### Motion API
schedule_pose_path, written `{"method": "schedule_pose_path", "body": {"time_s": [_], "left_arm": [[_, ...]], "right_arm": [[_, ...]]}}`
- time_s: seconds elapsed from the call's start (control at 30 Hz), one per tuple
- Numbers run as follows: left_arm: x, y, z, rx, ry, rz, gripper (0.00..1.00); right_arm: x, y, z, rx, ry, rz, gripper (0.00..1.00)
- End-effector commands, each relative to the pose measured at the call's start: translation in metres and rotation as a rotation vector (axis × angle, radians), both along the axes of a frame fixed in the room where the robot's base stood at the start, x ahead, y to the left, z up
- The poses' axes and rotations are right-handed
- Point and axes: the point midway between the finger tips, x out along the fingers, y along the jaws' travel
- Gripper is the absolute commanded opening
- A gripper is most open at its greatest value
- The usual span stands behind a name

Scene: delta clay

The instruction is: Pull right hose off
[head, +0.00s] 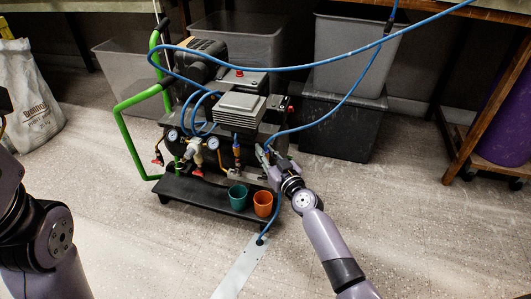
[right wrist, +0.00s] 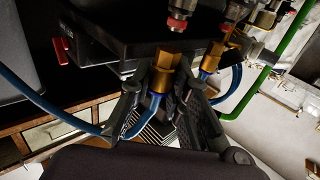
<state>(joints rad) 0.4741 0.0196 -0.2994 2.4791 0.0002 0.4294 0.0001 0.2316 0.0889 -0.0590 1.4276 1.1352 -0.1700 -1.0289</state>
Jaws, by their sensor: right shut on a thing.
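The compressor (head: 242,107) stands on a black wheeled base. Blue hoses run from its front. The right hose (head: 325,122) rises to the upper right from beside my gripper. My right gripper (head: 272,160) is at the compressor's front right. In the right wrist view its fingers (right wrist: 166,100) are shut around the right hose's end (right wrist: 156,106) at a brass fitting (right wrist: 167,70). The fitting sits below the dark compressor body, and its upper joint is partly shaded. A second brass fitting (right wrist: 213,55) with a blue hose is close beside it. My left gripper is out of view.
A green cup (head: 238,198) and an orange cup (head: 263,204) stand on the base just below my right gripper. Grey bins (head: 358,50) stand behind. A green handle frame (head: 135,150) is on the left. A wooden table (head: 490,100) is at right. The front floor is mostly clear.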

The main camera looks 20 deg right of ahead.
Motion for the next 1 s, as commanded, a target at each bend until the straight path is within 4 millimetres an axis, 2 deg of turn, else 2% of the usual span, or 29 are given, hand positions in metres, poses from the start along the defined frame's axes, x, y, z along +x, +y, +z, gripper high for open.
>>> {"method": "schedule_pose_path", "body": {"time_s": [0.03, 0.27, 0.3, 0.43, 0.77, 0.87, 1.0], "left_arm": [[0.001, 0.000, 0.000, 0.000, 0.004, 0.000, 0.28], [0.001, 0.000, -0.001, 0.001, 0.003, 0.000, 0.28], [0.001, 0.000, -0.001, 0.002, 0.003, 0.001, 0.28], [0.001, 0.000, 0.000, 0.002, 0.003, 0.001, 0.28], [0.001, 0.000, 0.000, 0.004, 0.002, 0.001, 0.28], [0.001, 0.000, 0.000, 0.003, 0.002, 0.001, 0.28], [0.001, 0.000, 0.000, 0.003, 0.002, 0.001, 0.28]], "right_arm": [[0.000, 0.000, 0.005, -0.001, -0.006, 0.000, 0.00], [0.001, 0.000, 0.006, 0.001, -0.010, -0.001, 0.00], [0.001, 0.000, 0.006, 0.001, -0.010, -0.001, 0.17], [0.001, 0.000, 0.006, 0.001, -0.009, -0.001, 0.26], [-0.001, 0.000, 0.003, 0.001, -0.006, 0.000, 0.26], [-0.009, -0.002, 0.002, 0.001, -0.005, 0.000, 0.26], [-0.031, -0.006, 0.002, -0.001, -0.003, -0.001, 0.26]]}}
